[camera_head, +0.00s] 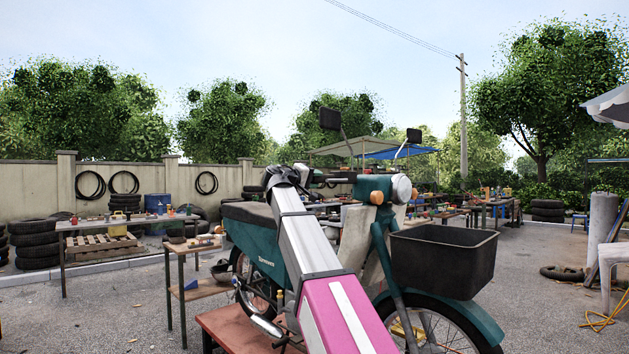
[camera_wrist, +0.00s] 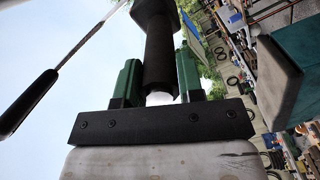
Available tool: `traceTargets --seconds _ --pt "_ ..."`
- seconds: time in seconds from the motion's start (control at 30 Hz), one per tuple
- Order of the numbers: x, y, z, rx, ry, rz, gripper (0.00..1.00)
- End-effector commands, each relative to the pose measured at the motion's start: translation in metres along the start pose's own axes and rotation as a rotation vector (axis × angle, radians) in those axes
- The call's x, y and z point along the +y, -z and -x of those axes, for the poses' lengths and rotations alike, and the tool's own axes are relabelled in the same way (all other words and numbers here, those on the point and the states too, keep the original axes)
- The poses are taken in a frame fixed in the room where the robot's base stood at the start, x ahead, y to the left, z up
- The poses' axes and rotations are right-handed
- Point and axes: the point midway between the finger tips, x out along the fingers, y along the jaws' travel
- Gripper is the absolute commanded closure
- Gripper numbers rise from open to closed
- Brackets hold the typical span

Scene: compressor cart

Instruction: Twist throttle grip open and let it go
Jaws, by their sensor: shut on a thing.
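The throttle grip (camera_wrist: 160,45) is a dark ribbed cylinder on the handlebar, seen close up in the wrist view. My gripper (camera_wrist: 160,75) has two green fingers on a black plate, one on each side of the grip, and is shut on it. In the head view, the teal motorbike (camera_head: 255,241) stands with its front wheel and headlamp (camera_head: 401,188) towards the right. My gripper (camera_head: 287,176) is at the handlebar's left end, where my arm largely hides the throttle grip.
Two mirrors (camera_head: 330,119) (camera_head: 413,136) rise above the handlebar. A black basket (camera_head: 443,262) is at the bike's front. A small wooden table (camera_head: 195,246) stands left of the bike.

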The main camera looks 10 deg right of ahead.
Motion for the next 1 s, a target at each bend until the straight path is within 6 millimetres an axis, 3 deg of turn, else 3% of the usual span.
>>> traceTargets --seconds 0.33,0.87,0.9,0.93,1.0 --pt "-0.0006 0.0000 0.0004 0.000 0.001 0.128 0.89" --pt "-0.0008 -0.0001 0.0005 0.000 0.001 0.146 0.89" --pt "-0.0008 -0.0001 0.0005 0.000 0.001 0.146 0.52" --pt "-0.0008 0.0000 0.0005 0.000 0.001 0.146 0.42" --pt "-0.0007 -0.0001 0.0004 0.000 0.001 0.146 0.40"
